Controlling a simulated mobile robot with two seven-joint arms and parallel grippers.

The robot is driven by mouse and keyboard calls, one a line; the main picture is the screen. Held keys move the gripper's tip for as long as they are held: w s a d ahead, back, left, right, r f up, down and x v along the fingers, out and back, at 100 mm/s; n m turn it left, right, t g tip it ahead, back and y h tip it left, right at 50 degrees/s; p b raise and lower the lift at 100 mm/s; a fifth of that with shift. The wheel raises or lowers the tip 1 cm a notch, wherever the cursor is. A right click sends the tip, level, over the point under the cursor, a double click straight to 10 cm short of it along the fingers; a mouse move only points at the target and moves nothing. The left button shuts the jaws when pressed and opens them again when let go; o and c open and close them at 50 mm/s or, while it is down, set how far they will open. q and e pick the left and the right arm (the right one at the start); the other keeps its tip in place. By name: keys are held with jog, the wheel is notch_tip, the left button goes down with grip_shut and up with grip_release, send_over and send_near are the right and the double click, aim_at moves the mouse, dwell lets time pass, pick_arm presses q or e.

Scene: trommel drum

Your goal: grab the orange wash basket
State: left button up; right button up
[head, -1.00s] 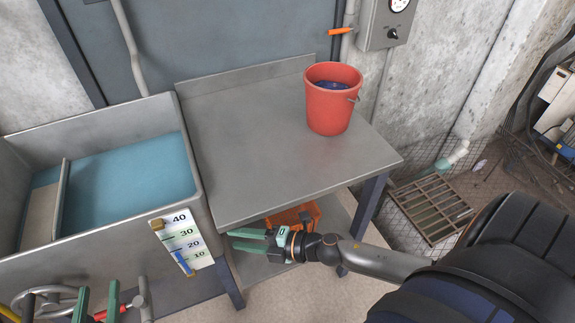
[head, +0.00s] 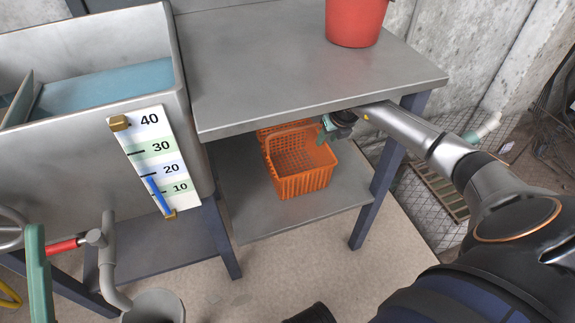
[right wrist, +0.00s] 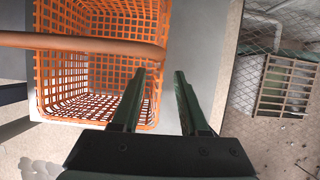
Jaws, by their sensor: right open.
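The orange wash basket (head: 300,165) stands upright on the lower shelf (head: 262,215) of the steel table. It is an open lattice basket with a handle, and the tabletop hides its back part. My right gripper (head: 327,128) is beside its upper right side under the table edge, partly hidden. In the right wrist view the basket (right wrist: 82,75) fills the left, with its handle (right wrist: 75,42) across it. The gripper's green fingers (right wrist: 159,72) are open and empty; the basket's right side lies between their tips in the picture. One green finger of my left gripper (head: 38,265) shows at lower left.
The tabletop (head: 270,75) overhangs the shelf, and a red bucket (head: 355,22) stands on it. A blue-grey table leg (head: 377,190) is right of the basket. A sink with a level scale (head: 158,160) is at left. The shelf's front is bare.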

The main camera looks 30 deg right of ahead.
aim_at(316, 153)
jog(key=b+x, duration=0.2)
jog(key=x, duration=0.1)
jog(key=b+x, duration=0.2)
jog(key=x, duration=0.2)
jog(key=shift+w+a+f, duration=0.15)
jog(key=shift+w, duration=0.2)
grip_shut()
dwell(1.1)
